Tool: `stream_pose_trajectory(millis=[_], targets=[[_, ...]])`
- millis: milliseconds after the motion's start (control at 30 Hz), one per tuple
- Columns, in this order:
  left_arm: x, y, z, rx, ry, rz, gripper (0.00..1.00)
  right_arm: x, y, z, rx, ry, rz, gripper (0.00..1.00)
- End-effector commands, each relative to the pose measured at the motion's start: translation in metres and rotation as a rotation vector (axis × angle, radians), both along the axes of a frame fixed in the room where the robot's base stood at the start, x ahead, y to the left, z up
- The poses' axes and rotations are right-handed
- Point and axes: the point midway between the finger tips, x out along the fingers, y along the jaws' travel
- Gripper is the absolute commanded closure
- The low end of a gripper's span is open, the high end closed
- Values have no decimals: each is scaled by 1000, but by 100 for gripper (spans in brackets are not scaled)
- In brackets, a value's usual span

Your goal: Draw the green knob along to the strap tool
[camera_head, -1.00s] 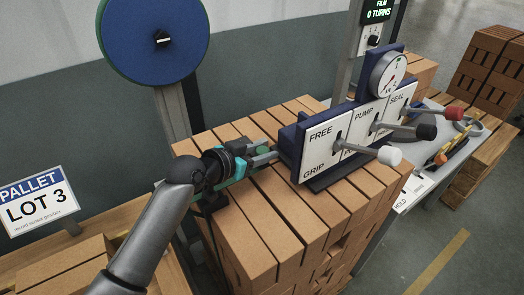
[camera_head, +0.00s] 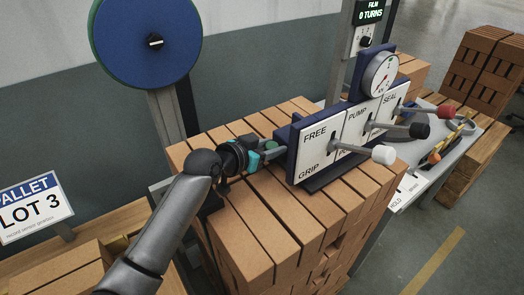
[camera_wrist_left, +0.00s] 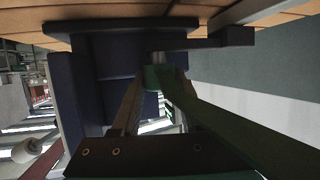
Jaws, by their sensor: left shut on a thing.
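The strap tool (camera_head: 291,150) is a dark blue block with white panels marked FREE, GRIP, PUMP and SEAL. It sits on top of the brick stack. My left gripper (camera_head: 275,152) is close to the tool's left end. It is shut on the green knob (camera_wrist_left: 158,77), which shows between the fingertips in the left wrist view. In the head view the fingers partly hide the knob. In the wrist view a short grey pin joins the knob to a dark bar, with the blue tool body close beside it. My right gripper is not in view.
Levers with white (camera_head: 383,154), black and red ends stick out from the tool's front. A gauge (camera_head: 381,76) stands above it. A blue disc (camera_head: 146,42) on a post is behind left. A grey bench (camera_head: 440,150) with tools lies right.

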Motion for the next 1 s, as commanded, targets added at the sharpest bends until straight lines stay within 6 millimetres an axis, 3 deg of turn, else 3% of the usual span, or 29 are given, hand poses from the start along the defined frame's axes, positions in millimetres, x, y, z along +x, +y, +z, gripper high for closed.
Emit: stream_pose_trajectory(millis=[267,300,533,1000], targets=[[1,-3,2,-2,-4,-3,100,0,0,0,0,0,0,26],[1,-3,2,-2,-4,-3,53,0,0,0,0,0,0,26],[1,-3,1,-1,-3,-2,28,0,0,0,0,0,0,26],[-8,6,6,1,-2,-1,26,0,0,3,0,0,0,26]])
